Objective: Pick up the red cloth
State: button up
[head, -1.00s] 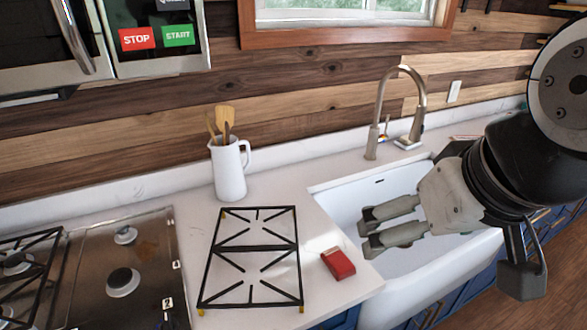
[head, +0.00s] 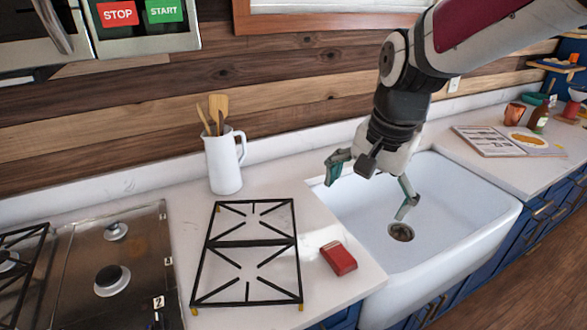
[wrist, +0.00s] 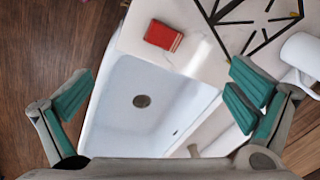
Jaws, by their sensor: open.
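The red cloth (head: 338,258) is a small red block-like bundle on the white counter (head: 325,285), between the black burner grate and the sink. It also shows in the wrist view (wrist: 163,35), near the top, with a paler strip along one side. My gripper (head: 372,187) hangs above the white sink (head: 450,215), behind and to the right of the cloth in the head view. Its fingers are spread wide with nothing between them. In the wrist view my gripper (wrist: 155,95) shows a finger at each side, with the sink basin between and the cloth beyond.
The black grate (head: 248,252) lies just left of the cloth. A white pitcher with wooden utensils (head: 223,162) stands behind it. A stovetop (head: 110,265) is at the far left. An open book (head: 508,140) and several items lie right of the sink.

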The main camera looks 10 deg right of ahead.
jog(key=w+f+m+g+b, duration=0.1)
jog(key=w+f+m+g, duration=0.1)
jog(key=w+f+m, duration=0.55)
jog(key=n, duration=0.2)
send_over(339, 252)
jog(key=shift+h, duration=0.3)
notch_tip(339, 252, down, 12)
jog(key=shift+d+f, duration=0.15)
jog(key=shift+f, duration=0.05)
jog(key=f, duration=0.4)
jog(key=shift+s+a+p, duration=0.15)
jog(key=shift+a+p, duration=0.05)
jog(key=shift+p, duration=0.1)
jog(key=shift+f, duration=0.6)
jog(key=c, duration=1.2)
jog(key=shift+o, duration=0.2)
jog(key=shift+r, duration=0.15)
